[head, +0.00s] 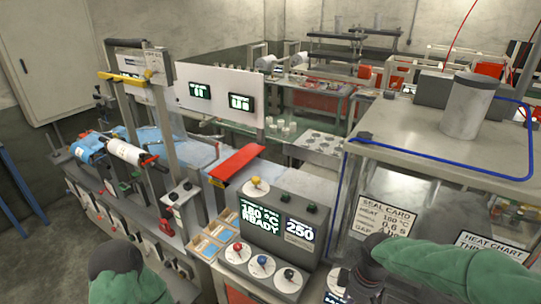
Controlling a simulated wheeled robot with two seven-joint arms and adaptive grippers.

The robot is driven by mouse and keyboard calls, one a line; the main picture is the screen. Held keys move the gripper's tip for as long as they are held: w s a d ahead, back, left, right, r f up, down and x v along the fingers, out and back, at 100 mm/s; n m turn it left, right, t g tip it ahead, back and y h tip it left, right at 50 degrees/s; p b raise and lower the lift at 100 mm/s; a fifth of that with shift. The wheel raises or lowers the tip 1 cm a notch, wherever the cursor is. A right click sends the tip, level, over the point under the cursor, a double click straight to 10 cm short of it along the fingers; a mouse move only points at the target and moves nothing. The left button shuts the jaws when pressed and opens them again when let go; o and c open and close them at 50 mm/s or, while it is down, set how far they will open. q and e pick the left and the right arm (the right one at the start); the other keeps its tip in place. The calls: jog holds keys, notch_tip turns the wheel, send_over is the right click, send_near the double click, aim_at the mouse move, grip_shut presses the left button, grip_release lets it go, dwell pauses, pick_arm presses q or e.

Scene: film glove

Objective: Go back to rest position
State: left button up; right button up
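My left arm shows only as a green-covered part at the bottom left; its gripper is not visible. My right arm comes in from the right in a green cover and ends in a dark grey wrist and gripper (362,283) at the bottom, in front of the control panel's right side. Its fingers are too small and dark to tell open from shut, and I see nothing clearly held. The sealing machine's control box (275,225) reads 180 C READY and 250. A red bar (237,162) lies across the machine's bed behind it.
A film roll (130,153) and a blue roll (88,148) sit on the machine at left. A steel table (425,140) with a grey cylinder (468,105) stands at right. Cards (385,217) hang at its front. Bare floor shows at lower left.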

jog(key=s+a+f+m+y+b, duration=0.1)
jog(key=s+a+f+m+b, duration=0.2)
jog(key=f, duration=1)
jog(key=s+a+f+m+y+b, duration=0.1)
jog(key=s+a+f+m+b, duration=0.3)
jog(key=f, duration=1)
jog(key=s+a+f+m+y+b, duration=0.1)
jog(key=s+a+f+m+b, duration=0.2)
jog(key=f, duration=1)
jog(key=s+a+b, duration=0.2)
jog(key=shift+s+f+m, duration=0.3)
jog(key=shift+f+m, duration=0.1)
